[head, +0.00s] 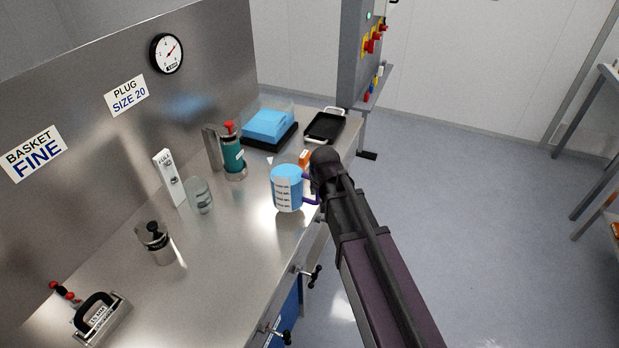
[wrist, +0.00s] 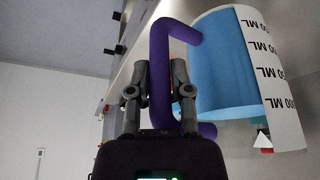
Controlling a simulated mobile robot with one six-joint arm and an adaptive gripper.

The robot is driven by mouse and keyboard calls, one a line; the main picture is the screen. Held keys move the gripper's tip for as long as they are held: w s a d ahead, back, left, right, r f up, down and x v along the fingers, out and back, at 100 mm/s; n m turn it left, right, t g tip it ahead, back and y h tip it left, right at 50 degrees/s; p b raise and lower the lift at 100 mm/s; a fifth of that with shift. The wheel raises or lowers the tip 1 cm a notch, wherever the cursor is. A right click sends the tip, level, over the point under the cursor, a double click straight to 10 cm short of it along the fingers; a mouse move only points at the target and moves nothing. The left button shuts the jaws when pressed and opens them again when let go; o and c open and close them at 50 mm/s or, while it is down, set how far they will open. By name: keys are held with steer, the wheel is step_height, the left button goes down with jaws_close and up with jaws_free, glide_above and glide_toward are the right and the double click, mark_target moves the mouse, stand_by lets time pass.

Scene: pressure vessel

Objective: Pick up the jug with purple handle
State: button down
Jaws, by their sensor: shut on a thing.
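The jug (head: 287,190) is light blue with a white measuring scale and a purple handle (head: 309,200). In the head view it is upright at the right edge of the steel bench; I cannot tell whether its base touches the bench. In the wrist view the jug body (wrist: 222,62) fills the upper right. Its purple handle (wrist: 160,80) runs between the two dark fingers of my gripper (wrist: 160,78), which is shut on it. In the head view my arm comes from the lower right and mostly hides the gripper.
Beside the jug, a glass beaker (head: 199,196) and a green bottle with a red top (head: 233,158) stand on the bench (head: 235,255). Behind are a blue block (head: 268,123) and a black tray (head: 325,127). Open floor (head: 480,190) lies right.

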steer(key=shift+s+d+r, duration=0.1)
steer(key=shift+s+d, duration=0.25)
steer(key=shift+s, duration=0.3)
steer(key=shift+s+d+r, duration=0.1)
steer(key=shift+s+d, duration=0.2)
steer(key=shift+s, duration=0.4)
steer(key=shift+s+d, duration=0.35)
steer(key=shift+s, duration=0.3)
